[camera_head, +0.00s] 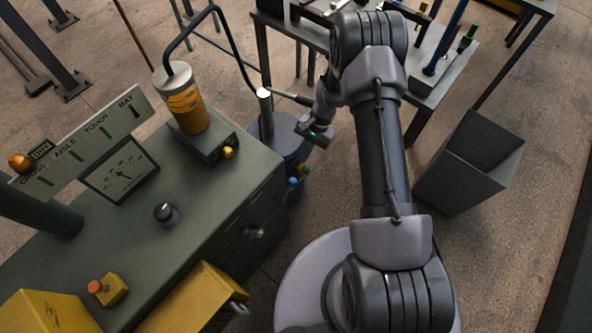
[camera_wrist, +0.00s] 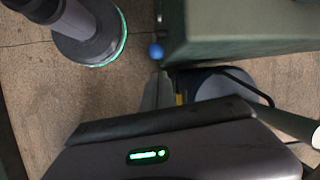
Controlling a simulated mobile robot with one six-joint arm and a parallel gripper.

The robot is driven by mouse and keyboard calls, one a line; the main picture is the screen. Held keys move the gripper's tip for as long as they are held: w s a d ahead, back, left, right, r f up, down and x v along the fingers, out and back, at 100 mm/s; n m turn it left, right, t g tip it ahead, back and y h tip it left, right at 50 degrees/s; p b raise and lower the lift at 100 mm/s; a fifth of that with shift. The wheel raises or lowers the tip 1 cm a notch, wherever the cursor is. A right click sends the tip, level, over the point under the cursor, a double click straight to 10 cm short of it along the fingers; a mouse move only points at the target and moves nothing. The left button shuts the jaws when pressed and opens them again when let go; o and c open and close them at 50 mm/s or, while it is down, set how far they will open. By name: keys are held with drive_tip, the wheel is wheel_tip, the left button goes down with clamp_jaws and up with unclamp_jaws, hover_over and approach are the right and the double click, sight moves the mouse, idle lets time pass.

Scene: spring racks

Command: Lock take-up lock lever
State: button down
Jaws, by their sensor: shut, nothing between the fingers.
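I cannot tell for sure which part is the take-up lock lever. A blue ball knob (camera_head: 292,182) and a green one (camera_head: 305,170) stick out low beside the cabinet's right end. The blue knob also shows in the wrist view (camera_wrist: 156,51), at the cabinet's edge. My gripper (camera_head: 313,134) is shut and empty, above and to the right of these knobs and apart from them. A thin dark bar (camera_head: 292,98) lies between a white-topped post (camera_head: 264,95) and my wrist.
The green-grey cabinet (camera_head: 215,200) carries a gauge and an orange cylinder (camera_head: 188,110) with a black hose. A blue drum (camera_head: 285,140) stands behind its right end. A grey bin (camera_head: 470,165) stands at right, a workbench (camera_head: 285,33) behind. Floor between cabinet and bin is partly clear.

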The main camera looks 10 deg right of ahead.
drive_tip(key=b+x, duration=0.2)
drive_tip(key=x, duration=0.8)
drive_tip(key=shift+f, duration=0.25)
drive_tip(key=shift+w+d, duration=0.1)
drive_tip(key=shift+d, duration=0.05)
drive_tip(key=shift+s+a+r, duration=0.3)
drive_tip(key=shift+a+r, duration=0.1)
drive_tip(key=shift+r, duration=0.25)
drive_tip(key=s+a+p+v, duration=0.1)
drive_tip(key=p+v, duration=0.4)
drive_tip(key=v, duration=0.4)
drive_tip(key=shift+w+r, duration=0.2)
drive_tip(key=shift+r, duration=0.4)
